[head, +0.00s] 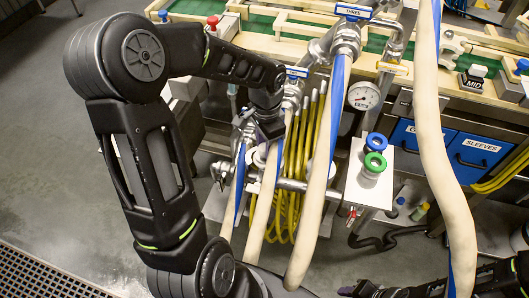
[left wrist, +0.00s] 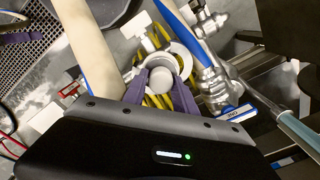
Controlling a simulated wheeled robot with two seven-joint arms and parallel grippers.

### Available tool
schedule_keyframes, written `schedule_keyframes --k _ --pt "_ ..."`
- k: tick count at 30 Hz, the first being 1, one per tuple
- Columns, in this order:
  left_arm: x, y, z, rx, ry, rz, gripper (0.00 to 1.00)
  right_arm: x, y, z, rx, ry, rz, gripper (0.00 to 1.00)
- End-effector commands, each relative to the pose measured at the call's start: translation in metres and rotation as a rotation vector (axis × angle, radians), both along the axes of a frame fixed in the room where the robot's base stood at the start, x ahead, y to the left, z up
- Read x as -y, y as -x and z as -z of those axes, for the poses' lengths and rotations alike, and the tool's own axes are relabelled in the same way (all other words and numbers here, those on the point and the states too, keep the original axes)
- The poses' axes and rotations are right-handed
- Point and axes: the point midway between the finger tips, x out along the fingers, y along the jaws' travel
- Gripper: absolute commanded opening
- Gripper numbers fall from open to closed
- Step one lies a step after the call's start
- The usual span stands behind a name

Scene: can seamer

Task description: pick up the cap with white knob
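A cap with a white knob (left wrist: 160,80) shows in the left wrist view, pale and round, with a light ring around it. In the head view its pale top (head: 260,155) shows among the hoses, just below my left gripper (head: 270,128). In the left wrist view the two purple fingers of my left gripper (left wrist: 160,92) stand apart, one on each side of the knob. I cannot tell whether they touch it. My right gripper (head: 368,290) shows only partly at the bottom edge of the head view, dark and away from the cap.
Thick beige hoses (head: 448,175) hang around the left gripper. Steel valves (head: 345,42) and yellow hoses (head: 292,190) crowd close by. A white shelf (head: 352,182) carries blue-topped and green-topped caps (head: 374,163). Another white knob (head: 477,71) sits on a block marked MID.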

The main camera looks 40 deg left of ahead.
Motion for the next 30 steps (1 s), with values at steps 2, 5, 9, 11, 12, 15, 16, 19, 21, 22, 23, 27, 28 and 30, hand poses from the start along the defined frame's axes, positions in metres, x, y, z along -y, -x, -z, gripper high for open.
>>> schedule_keyframes --k 2,5,9,11,12,15,16,19,21,22,23,27,28,30 --pt "0.0 0.0 0.0 0.0 0.0 0.0 0.26 0.0 0.0 0.0 0.0 0.0 0.0 0.36" --pt "0.0 0.0 0.0 0.0 0.0 0.0 0.18 0.0 0.0 0.0 0.0 0.0 0.0 0.36" --pt "0.0 0.0 0.0 0.0 0.0 0.0 0.06 0.0 0.0 0.0 0.0 0.0 0.0 0.36" --pt "0.0 0.0 0.0 0.0 0.0 0.0 0.01 0.0 0.0 0.0 0.0 0.0 0.0 0.36" --pt "0.0 0.0 0.0 0.0 0.0 0.0 0.0 0.0 0.0 0.0 0.0 0.0 0.0 0.36" --pt "0.0 0.0 0.0 0.0 0.0 0.0 0.0 0.0 0.0 0.0 0.0 0.0 0.0 0.36" --pt "0.0 0.0 0.0 0.0 0.0 0.0 0.0 0.0 0.0 0.0 0.0 0.0 0.0 0.36" --pt "0.0 0.0 0.0 0.0 0.0 0.0 0.0 0.0 0.0 0.0 0.0 0.0 0.0 0.36" --pt "0.0 0.0 0.0 0.0 0.0 0.0 0.0 0.0 0.0 0.0 0.0 0.0 0.0 0.36" --pt "0.0 0.0 0.0 0.0 0.0 0.0 0.0 0.0 0.0 0.0 0.0 0.0 0.0 0.36" --pt "0.0 0.0 0.0 0.0 0.0 0.0 0.0 0.0 0.0 0.0 0.0 0.0 0.0 0.36" --pt "0.0 0.0 -0.003 0.001 0.0 0.0 0.0 0.0 0.0 0.0 0.0 0.0 0.0 0.36" --pt "0.0 -0.001 -0.004 0.001 0.0 0.0 0.0 0.0 0.0 0.0 0.0 0.0 0.0 0.36" --pt "0.0 -0.001 -0.011 0.004 -0.001 -0.001 0.0 0.0 0.0 0.001 0.0 0.0 0.0 0.36"
